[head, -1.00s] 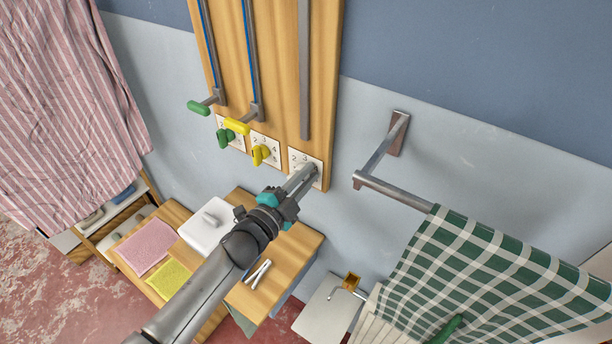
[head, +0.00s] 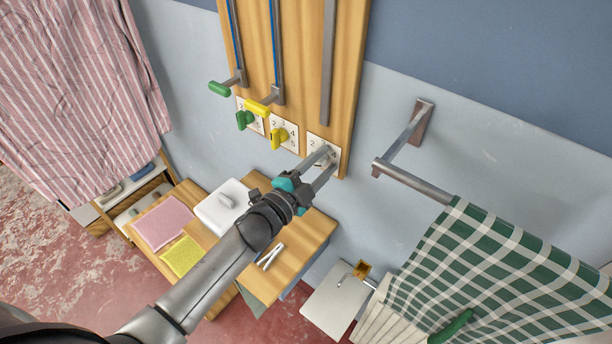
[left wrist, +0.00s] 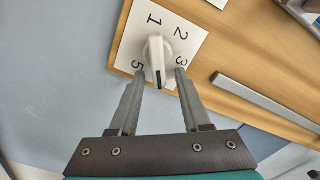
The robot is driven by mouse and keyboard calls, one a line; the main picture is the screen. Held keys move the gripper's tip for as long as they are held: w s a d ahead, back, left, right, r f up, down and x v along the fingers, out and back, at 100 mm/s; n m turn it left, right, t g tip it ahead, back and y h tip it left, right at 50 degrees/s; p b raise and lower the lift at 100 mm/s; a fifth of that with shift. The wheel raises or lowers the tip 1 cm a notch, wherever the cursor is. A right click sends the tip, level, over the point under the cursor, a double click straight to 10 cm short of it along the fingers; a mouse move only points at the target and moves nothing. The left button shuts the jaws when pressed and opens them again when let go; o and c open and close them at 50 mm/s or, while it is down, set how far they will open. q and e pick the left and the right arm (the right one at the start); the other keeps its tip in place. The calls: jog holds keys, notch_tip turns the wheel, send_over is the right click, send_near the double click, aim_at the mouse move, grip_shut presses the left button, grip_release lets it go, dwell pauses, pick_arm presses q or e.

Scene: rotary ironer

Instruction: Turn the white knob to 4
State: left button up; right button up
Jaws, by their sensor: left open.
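The white knob (left wrist: 155,50) sits on a white number plate (left wrist: 196,38) on the wooden board, at the right end of the row of knobs. In the left wrist view its long end points down between the 3 and the 5. The 1, 2, 3 and 5 show; no 4 is visible there, and the knob covers that spot. My left gripper (head: 329,164) is open, with one finger on each side of the knob's long end. In the left wrist view (left wrist: 153,82) there seem to be gaps beside the knob. My right gripper is out of view.
A yellow knob (head: 279,138) and a green knob (head: 244,120) are to the left, below sliders with yellow (head: 257,108) and green (head: 219,89) handles. A metal rail (head: 412,180) juts out at right, near a checked cloth (head: 500,265). A wooden table (head: 318,232) stands below.

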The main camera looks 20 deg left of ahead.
pick_arm(q)
jog(key=v, duration=1.5)
jog(key=shift+b, duration=0.45)
